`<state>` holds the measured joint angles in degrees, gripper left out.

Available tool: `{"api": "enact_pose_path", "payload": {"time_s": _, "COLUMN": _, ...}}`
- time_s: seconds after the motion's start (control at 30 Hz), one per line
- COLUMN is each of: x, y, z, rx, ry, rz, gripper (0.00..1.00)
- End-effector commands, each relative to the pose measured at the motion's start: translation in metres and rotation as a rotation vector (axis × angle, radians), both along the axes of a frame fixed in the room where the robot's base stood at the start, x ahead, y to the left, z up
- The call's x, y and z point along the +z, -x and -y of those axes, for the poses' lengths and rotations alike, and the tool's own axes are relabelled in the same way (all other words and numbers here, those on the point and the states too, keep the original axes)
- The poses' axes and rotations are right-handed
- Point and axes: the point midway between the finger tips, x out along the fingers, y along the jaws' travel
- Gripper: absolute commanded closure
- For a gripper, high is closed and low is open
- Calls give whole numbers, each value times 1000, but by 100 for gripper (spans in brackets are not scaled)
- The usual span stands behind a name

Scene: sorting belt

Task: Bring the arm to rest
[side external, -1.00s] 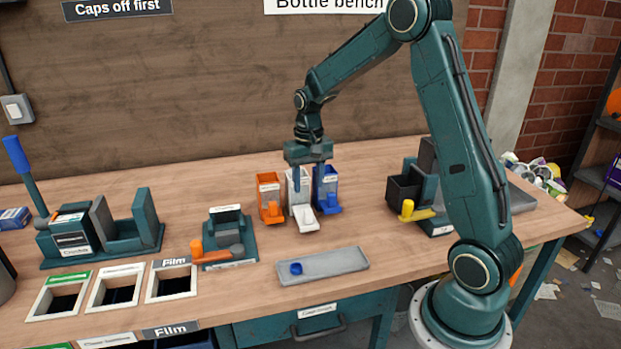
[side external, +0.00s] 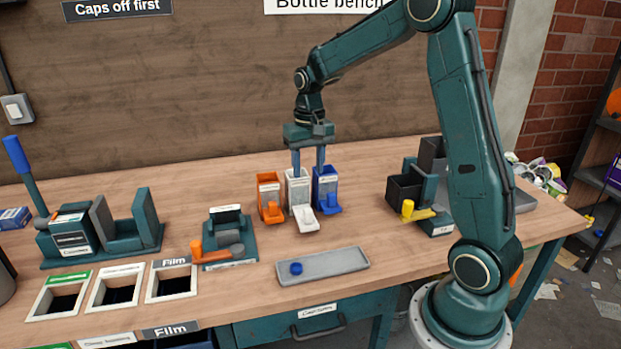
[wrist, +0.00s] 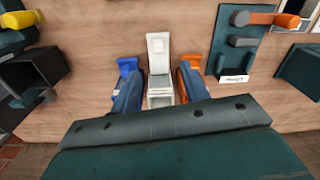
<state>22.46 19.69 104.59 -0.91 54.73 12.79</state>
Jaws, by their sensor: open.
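My gripper (side external: 309,165) is open and empty, with its fingers pointing down just above the row of three small dispensers. The dispensers are orange (side external: 269,196), white (side external: 299,192) and blue (side external: 327,190). In the wrist view the white dispenser (wrist: 159,60) lies between my two fingers. The blue dispenser (wrist: 127,68) and the orange dispenser (wrist: 190,68) are partly hidden behind the fingers there. My arm reaches from the right side of the bench, with the wrist above the dispensers.
A grey tray (side external: 340,266) with a blue cap (side external: 296,268) lies in front of the dispensers. A station with an orange-ended lever (side external: 228,237) stands left, and a station with black boxes (side external: 404,190) stands right. Several framed openings (side external: 172,296) are at front left.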

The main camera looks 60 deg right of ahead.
Motion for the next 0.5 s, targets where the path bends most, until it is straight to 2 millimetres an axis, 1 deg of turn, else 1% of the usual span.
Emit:
{"api": "enact_pose_path", "payload": {"time_s": 0.27, "x": 41, "y": 24, "z": -36, "rx": 93, "ry": 30, "rz": 72, "gripper": 55}}
{"api": "enact_pose_path", "payload": {"time_s": 0.5, "x": 74, "y": 58, "z": -72, "rx": 196, "ry": 59, "rz": 147, "gripper": 55}}
